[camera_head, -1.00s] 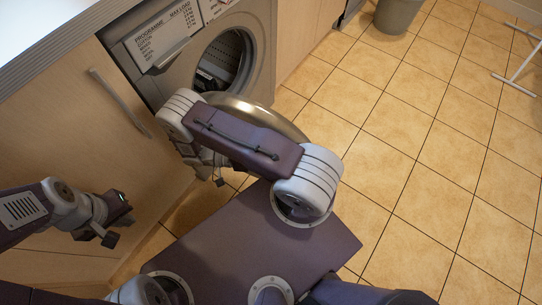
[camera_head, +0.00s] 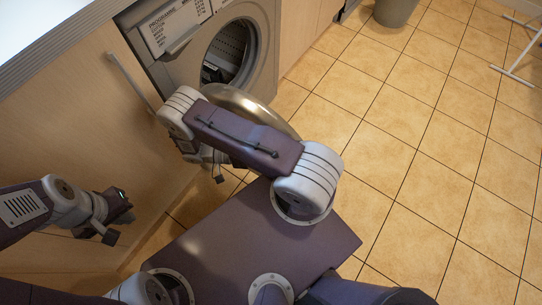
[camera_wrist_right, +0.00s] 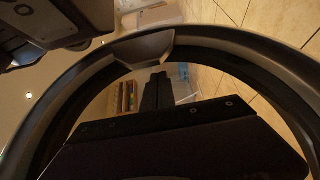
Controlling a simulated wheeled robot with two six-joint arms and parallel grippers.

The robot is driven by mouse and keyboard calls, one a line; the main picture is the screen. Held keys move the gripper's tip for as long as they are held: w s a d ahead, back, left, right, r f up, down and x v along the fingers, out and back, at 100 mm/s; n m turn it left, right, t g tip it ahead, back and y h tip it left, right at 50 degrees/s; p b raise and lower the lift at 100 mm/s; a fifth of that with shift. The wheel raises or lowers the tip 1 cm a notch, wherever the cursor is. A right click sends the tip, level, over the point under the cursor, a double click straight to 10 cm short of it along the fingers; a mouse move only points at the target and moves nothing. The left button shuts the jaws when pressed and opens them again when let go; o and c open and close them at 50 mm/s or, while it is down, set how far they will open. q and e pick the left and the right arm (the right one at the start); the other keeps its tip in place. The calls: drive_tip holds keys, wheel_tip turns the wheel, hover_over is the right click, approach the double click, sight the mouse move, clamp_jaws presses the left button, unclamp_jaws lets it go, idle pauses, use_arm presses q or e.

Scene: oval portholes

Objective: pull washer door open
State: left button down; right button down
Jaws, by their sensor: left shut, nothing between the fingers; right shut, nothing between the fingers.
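The grey washer (camera_head: 265,70) stands at the top, its round opening (camera_head: 232,50) uncovered and the drum showing inside. The washer door (camera_head: 250,103), a round metallic-rimmed ring, stands swung out from the front, partly hidden behind my right arm. The door rim (camera_wrist_right: 235,55) also arches across the right wrist view. My right gripper (camera_wrist_right: 160,88) is shut and empty, its fingers showing within the ring's outline; whether they touch the door I cannot tell. It is mostly hidden in the head view. My left gripper (camera_head: 118,227) is shut and empty at the left, away from the door.
A wooden cabinet front (camera_head: 70,130) with a long bar handle (camera_head: 133,82) is left of the washer. A grey bin (camera_head: 396,10) and a white rack leg (camera_head: 522,60) stand at the back. The tiled floor (camera_head: 420,150) on the right is clear.

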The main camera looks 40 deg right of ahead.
drive_tip(key=v, duration=0.7)
drive_tip(key=shift+w+a, duration=0.15)
drive_tip(key=shift+a, duration=0.05)
